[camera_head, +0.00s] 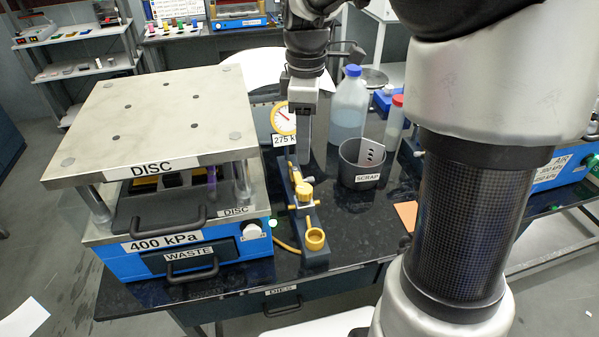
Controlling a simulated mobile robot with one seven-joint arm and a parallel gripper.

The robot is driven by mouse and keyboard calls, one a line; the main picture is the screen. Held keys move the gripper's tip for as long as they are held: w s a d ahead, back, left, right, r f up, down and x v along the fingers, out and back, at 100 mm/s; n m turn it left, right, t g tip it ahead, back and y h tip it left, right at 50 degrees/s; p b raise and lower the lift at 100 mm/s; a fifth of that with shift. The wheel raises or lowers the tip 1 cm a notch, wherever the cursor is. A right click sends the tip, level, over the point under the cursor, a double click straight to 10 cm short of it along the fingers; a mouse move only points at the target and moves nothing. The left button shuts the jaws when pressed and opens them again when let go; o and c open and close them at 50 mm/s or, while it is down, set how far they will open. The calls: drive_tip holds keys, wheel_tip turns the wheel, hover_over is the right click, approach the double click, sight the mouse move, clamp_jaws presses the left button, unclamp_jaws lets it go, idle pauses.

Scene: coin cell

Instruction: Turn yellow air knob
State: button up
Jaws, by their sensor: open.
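A yellow knob (304,192) sits on a narrow dark grey air fitting (311,255) on the black bench, right of the blue press. A round yellow ring-shaped part (315,239) is at the near end of the same fitting. A yellow-rimmed dial gauge (283,118), with a partly covered "275 k" label, stands behind it. My gripper (303,150) points down just behind the yellow knob, in front of the bottle and beside the gauge. It is open and looks empty. Its fingertips are small here, and I cannot tell whether they touch the fitting.
The blue press (165,260) with its steel top plate, "400 kPa" and "WASTE" labels stands close on the left. A grey SCRAP cup (362,165), a blue-capped bottle (349,108) and a red-capped bottle (394,125) stand to the right. My arm covers the right side.

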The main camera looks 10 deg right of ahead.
sight(304, 187)
wheel_tip(304, 187, down, 13)
drive_tip(key=shift+r+b, duration=0.2)
drive_tip(key=shift+b, duration=0.15)
drive_tip(key=c, duration=1)
drive_tip(key=shift+c, duration=0.2)
drive_tip(key=shift+m, duration=0.4)
drive_tip(key=m, duration=0.4)
drive_tip(key=shift+m, duration=0.4)
drive_tip(key=m, duration=0.5)
drive_tip(key=shift+m, duration=0.7)
